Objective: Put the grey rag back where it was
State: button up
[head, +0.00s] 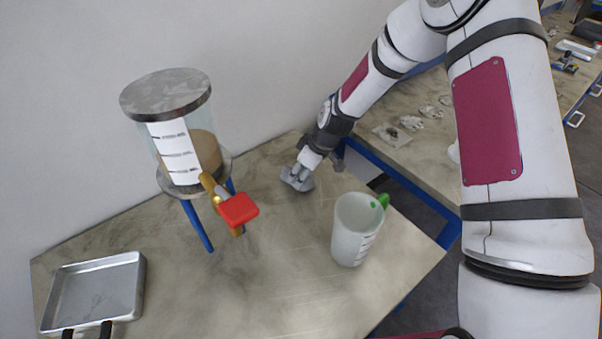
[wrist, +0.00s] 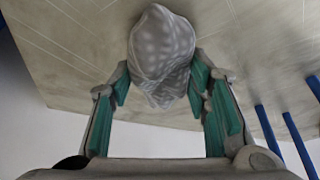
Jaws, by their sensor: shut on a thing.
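The grey rag (head: 298,179) is a crumpled bundle at my gripper's tip, near the back of the table in the head view. In the wrist view the rag (wrist: 163,55) bulges out between the teal-padded fingers. My gripper (head: 303,170), also seen in the wrist view (wrist: 160,95), is shut on the rag and points down toward the table. The rag is at or just above the tabletop; I cannot tell whether it touches.
A clear vessel (head: 170,115) with a red-handled valve (head: 238,209) stands on blue legs left of my gripper. A white jug (head: 354,230) with a green handle stands in front, to the right. A metal tray (head: 95,292) lies at front left. The table's front middle is clear.

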jog(key=shift+f, duration=0.25)
jog(key=shift+f, duration=0.15)
jog(key=o, duration=1.2)
jog(key=v, duration=1.2)
jog(key=shift+d+r+b, duration=0.1)
jog(key=shift+r+b, duration=0.15)
jog(key=shift+b, duration=0.15)
